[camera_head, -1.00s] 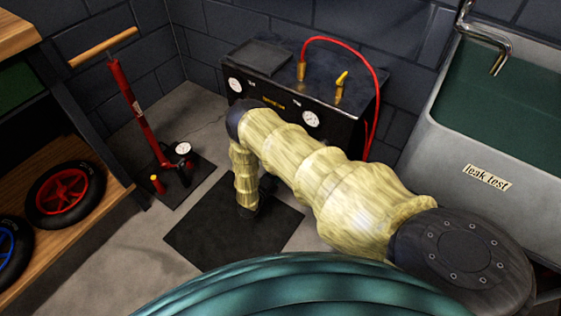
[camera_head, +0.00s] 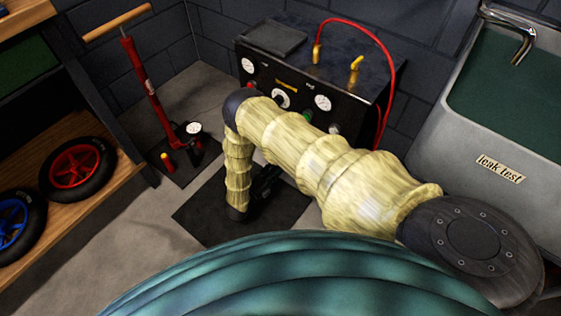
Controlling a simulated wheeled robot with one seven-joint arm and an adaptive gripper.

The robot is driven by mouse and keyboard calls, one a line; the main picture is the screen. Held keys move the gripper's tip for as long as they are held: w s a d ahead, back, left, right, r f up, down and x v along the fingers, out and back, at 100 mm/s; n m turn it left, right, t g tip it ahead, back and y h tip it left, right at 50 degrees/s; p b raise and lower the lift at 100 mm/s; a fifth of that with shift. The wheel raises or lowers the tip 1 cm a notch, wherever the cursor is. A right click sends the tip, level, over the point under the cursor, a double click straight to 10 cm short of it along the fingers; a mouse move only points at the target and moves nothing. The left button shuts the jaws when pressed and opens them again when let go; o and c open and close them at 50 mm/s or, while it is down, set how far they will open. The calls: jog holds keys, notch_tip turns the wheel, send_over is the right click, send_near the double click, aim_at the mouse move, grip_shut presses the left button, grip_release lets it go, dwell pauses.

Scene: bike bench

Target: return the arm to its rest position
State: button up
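My arm, in a pale yellow ribbed sleeve, reaches from the lower right to a bend in front of the black compressor box (camera_head: 300,110). From the bend it drops down over the black floor mat (camera_head: 205,215). My gripper (camera_head: 266,183) is a small dark shape beside the lower end of the forearm, above the mat in the picture. It is partly hidden and blends with the dark mat, so its fingers cannot be made out. I see no object in it.
A red floor pump (camera_head: 150,90) stands left of the box. A wooden shelf (camera_head: 95,205) on the left holds a red wheel (camera_head: 76,169) and a blue wheel (camera_head: 18,225). A grey sink (camera_head: 450,135) labelled "leak test" is at the right. A red hose (camera_head: 385,50) arches over the box.

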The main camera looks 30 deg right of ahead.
jog(key=shift+s+a, duration=0.25)
jog(key=shift+a, duration=0.3)
jog(key=s+a+r+n+g+y, duration=0.2)
jog(key=s+a+r+n+y, duration=0.3)
jog(key=s+n, duration=0.55)
jog(key=s+a+r+n+g+y, duration=0.1)
jog(key=s+r+n+g+y, duration=0.2)
jog(key=s+n+y, duration=0.55)
jog(key=s+a+r+n+g+y, duration=0.2)
jog(key=s+r+n+y, duration=0.15)
jog(key=s+n, duration=1)
notch_tip(320, 180, up, 30)
jog(key=s+m+p, duration=0.1)
jog(key=p, duration=3)
jog(key=shift+a, duration=0.15)
